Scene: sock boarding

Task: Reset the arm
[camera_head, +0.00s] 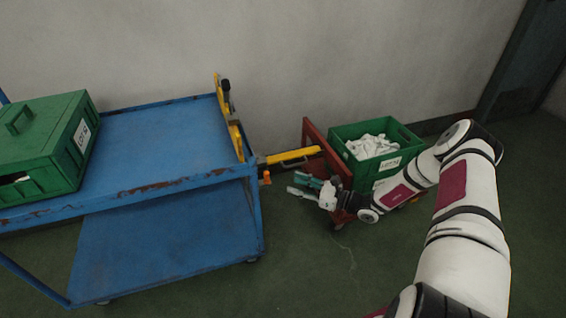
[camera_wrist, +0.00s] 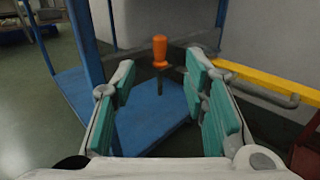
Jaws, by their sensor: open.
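My arm reaches in from the lower right in the head view. My gripper (camera_head: 298,187) is at its end, in front of the red cart and to the right of the blue cart. In the wrist view my gripper (camera_wrist: 165,105) is open, with teal pads apart and nothing between them. An orange knob (camera_wrist: 160,50) on a dark stem shows beyond the fingers. The orange knob also shows in the head view (camera_head: 266,176), below the yellow bar.
A blue cart (camera_head: 160,150) carries a lidded green box (camera_head: 40,150). A yellow bar (camera_head: 290,156) spans from it towards a red cart (camera_head: 318,130). A green crate (camera_head: 410,138) of white socks (camera_head: 370,147) stands near the wall. Green floor is clear below.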

